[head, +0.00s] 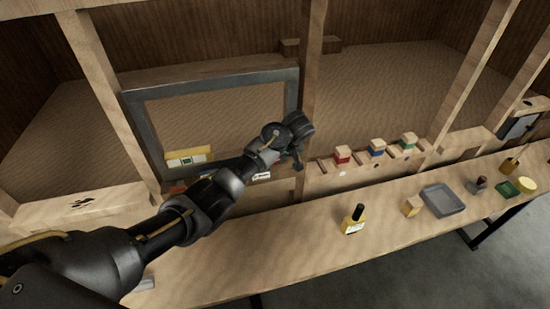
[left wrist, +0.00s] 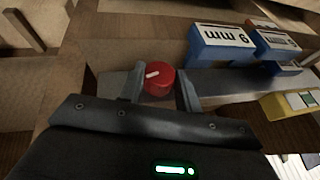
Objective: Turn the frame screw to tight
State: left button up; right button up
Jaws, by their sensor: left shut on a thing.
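A dark grey rectangular frame (head: 213,83) is set in the wooden wall, left of centre in the head view. My left gripper (head: 297,160) is at its lower right corner and hides the screw there. In the left wrist view a round red knob with a white mark, likely the frame screw (left wrist: 159,79), sits between the two fingers of my left gripper (left wrist: 159,88). The fingers are shut on the knob from both sides. The white mark points left and slightly down in that view. My right gripper is not in view.
Blue labelled blocks (left wrist: 220,43) and a yellow labelled piece (left wrist: 292,104) lie near the knob in the left wrist view. Red (head: 342,156), blue (head: 377,149) and green (head: 408,141) blocks sit on a ledge.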

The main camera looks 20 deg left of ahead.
pick_arm(q)
jog(key=o, duration=1)
